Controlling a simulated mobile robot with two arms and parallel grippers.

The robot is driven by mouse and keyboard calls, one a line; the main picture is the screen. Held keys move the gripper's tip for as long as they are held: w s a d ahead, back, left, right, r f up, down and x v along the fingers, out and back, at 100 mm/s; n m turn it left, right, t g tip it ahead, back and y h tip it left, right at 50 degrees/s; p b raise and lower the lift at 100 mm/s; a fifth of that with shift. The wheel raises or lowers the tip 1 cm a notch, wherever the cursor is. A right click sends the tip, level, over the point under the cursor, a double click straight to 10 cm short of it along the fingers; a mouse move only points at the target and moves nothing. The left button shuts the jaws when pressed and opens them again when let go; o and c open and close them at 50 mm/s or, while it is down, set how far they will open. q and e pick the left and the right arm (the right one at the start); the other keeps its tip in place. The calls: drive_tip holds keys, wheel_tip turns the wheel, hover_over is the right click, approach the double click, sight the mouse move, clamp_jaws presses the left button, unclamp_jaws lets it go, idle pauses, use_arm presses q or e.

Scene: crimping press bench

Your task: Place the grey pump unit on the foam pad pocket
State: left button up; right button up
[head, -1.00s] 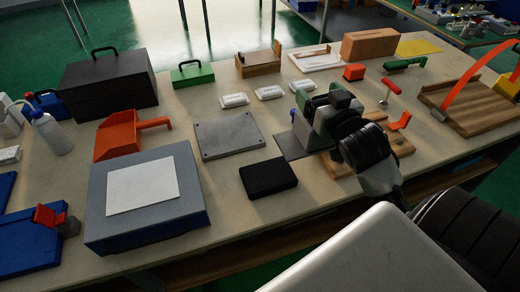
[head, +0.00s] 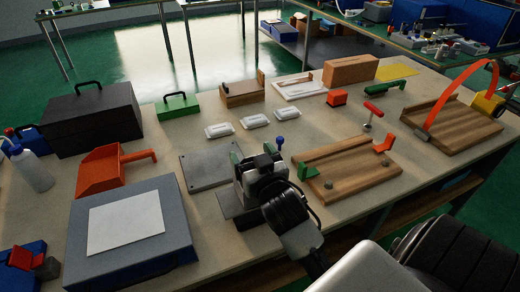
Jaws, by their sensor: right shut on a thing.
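My right gripper (head: 262,172) is shut on the grey pump unit (head: 229,200), whose dark flat plate shows left of the jaws. A blue knob and green parts stand out around the jaws. The gripper and pump hide most of the black foam pad (head: 248,222), which lies on the bench below them. I cannot tell whether the pump touches the pad. The pad's pocket is not visible. My left gripper is not in view.
A grey metal plate (head: 203,171) lies just behind the pump. A blue-grey case (head: 85,245) with a white sheet stands at left. A wooden fixture (head: 350,172) with red and green parts is at right. Small white packs (head: 255,122) lie behind.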

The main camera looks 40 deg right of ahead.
drive_tip(key=shift+f, duration=1.6)
drive_tip(key=shift+f+b, duration=0.15)
drive_tip(key=shift+b, duration=0.15)
drive_tip(key=o, duration=1.8)
drive_tip(key=shift+s+f, duration=0.1)
drive_tip(key=v, duration=1.2)
drive_tip(key=shift+b, duration=0.45)
